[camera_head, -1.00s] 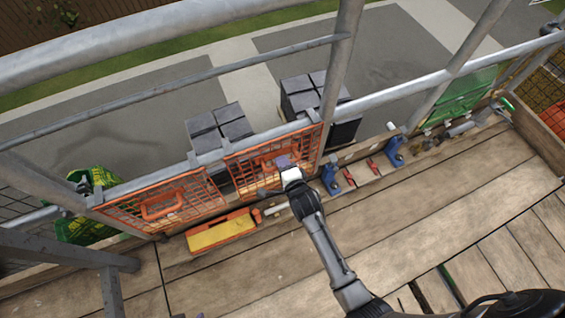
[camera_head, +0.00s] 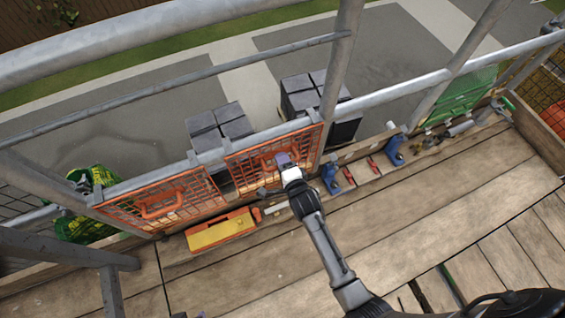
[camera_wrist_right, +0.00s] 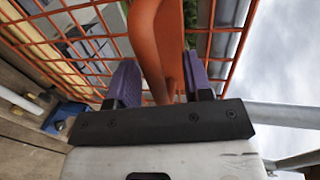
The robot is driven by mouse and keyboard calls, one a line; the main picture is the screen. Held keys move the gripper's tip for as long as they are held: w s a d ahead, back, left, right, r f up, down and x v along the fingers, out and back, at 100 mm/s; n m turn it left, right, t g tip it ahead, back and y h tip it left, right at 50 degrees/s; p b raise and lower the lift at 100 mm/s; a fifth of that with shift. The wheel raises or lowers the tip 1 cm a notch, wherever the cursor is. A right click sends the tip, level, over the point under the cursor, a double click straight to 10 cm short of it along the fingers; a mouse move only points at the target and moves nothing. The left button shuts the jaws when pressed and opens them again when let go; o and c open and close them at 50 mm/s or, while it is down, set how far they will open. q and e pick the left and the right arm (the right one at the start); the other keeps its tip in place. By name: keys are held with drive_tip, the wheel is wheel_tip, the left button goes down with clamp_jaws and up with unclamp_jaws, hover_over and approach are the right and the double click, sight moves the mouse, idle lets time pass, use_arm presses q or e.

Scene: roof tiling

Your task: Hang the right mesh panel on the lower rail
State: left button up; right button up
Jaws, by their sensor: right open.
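The right orange mesh panel (camera_head: 247,172) hangs at the lower rail (camera_head: 260,135), beside the left orange mesh panel (camera_head: 190,197). Its top edge is up at the rail. My right gripper (camera_head: 285,160) is at the panel's handle. In the right wrist view the orange handle (camera_wrist_right: 160,50) stands between the two purple fingers of the right gripper (camera_wrist_right: 162,85), which are open with gaps beside it. The mesh (camera_wrist_right: 75,40) shows behind the handle. My left gripper is not in view.
A yellow and orange box (camera_head: 220,231) lies on the planks below the panels. Blue clamps (camera_head: 331,179) and red tools (camera_head: 349,176) sit along the toe board to the right. A green panel (camera_head: 465,95) hangs farther right. The plank deck (camera_head: 430,220) is mostly clear.

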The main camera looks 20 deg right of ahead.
drive_tip(key=shift+s, duration=0.1)
drive_tip(key=p+v, duration=0.6)
drive_tip(key=v, duration=0.7)
drive_tip(key=shift+s, duration=0.3)
drive_tip(key=shift+r, duration=0.1)
